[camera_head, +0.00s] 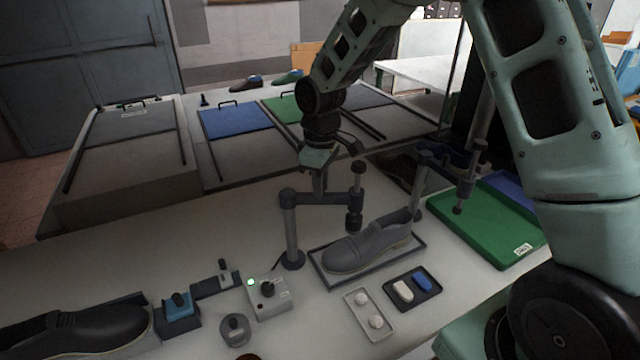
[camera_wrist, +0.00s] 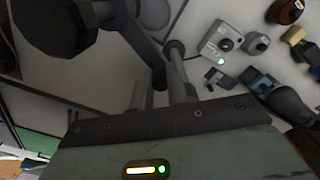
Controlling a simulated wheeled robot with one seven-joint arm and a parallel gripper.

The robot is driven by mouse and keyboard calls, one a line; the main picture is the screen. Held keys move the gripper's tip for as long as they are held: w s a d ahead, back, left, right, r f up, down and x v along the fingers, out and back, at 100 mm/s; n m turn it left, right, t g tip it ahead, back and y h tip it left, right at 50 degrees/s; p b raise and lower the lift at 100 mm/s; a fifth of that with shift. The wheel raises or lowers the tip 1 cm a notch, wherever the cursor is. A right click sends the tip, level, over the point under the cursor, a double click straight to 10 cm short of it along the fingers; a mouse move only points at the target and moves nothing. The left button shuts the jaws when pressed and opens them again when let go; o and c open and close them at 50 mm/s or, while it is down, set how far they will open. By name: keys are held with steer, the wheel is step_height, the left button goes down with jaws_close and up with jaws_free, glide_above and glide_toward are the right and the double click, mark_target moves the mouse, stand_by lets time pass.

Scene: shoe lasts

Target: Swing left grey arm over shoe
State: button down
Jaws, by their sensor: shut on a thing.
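The left grey arm (camera_head: 335,198) runs sideways from the top of its round post (camera_head: 291,238). Its free end carries an upright spindle (camera_head: 355,205) with a dark knob on top. My gripper (camera_head: 318,187) is shut on the arm between post and spindle, coming from above. In the wrist view the arm (camera_wrist: 146,45) passes at the fingers, with a large dark knob (camera_wrist: 60,25) at upper left. A grey shoe (camera_head: 368,247) lies on a dark-rimmed tray (camera_head: 325,272). The spindle's lower end appears just behind the shoe's front half; I cannot tell whether it is above it.
A control box (camera_head: 268,297) with a green light, a blue clamp block (camera_head: 177,315) and a black shoe (camera_head: 75,330) are at front left. Small trays (camera_head: 370,322) lie in front; a green tray (camera_head: 485,225) lies right.

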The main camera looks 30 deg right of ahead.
steer(key=shift+w+r, duration=0.1)
steer(key=shift+w, duration=0.05)
steer(key=c, duration=1.4)
jaws_free()
steer(key=shift+o, duration=0.2)
step_height(320, 180, up, 17)
steer(key=b, duration=0.3)
steer(key=shift+r+b, duration=0.2)
steer(key=shift+b, duration=0.2)
